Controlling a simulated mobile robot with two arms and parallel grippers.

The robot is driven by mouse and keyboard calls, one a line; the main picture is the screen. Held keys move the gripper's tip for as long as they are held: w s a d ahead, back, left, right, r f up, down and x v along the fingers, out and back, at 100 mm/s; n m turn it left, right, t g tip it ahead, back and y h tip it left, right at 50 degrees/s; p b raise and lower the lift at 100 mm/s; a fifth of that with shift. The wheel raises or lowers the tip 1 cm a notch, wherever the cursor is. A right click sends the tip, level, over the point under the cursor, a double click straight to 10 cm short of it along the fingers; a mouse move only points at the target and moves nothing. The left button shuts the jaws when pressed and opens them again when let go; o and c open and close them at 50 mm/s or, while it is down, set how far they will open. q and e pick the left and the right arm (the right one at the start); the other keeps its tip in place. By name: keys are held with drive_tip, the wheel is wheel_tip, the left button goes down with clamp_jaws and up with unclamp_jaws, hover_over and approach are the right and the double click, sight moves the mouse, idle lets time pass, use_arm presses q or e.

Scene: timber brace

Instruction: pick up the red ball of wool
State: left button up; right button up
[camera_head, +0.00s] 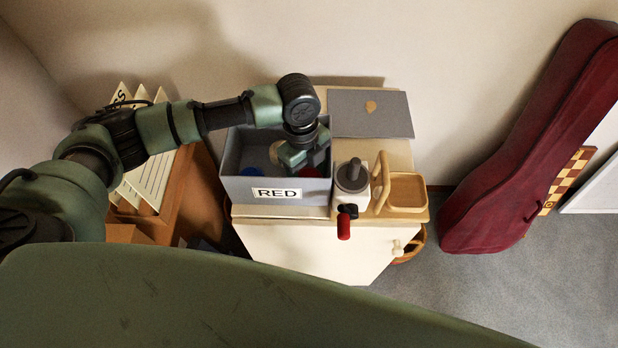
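A grey box (236,190) with a label reading "RED" stands on a small cream cabinet. My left arm reaches over it from the left, and my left gripper (306,165) points down inside the box. My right gripper is not in view.
A grinder with a red-handled crank (352,185) and a wooden basket (405,193) stand right of the box. A grey sheet (372,112) lies behind. A dark red instrument case (530,140) leans on the wall at right. Floor is clear at lower right.

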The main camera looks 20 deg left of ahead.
use_arm(q)
drive_tip(key=c, duration=1)
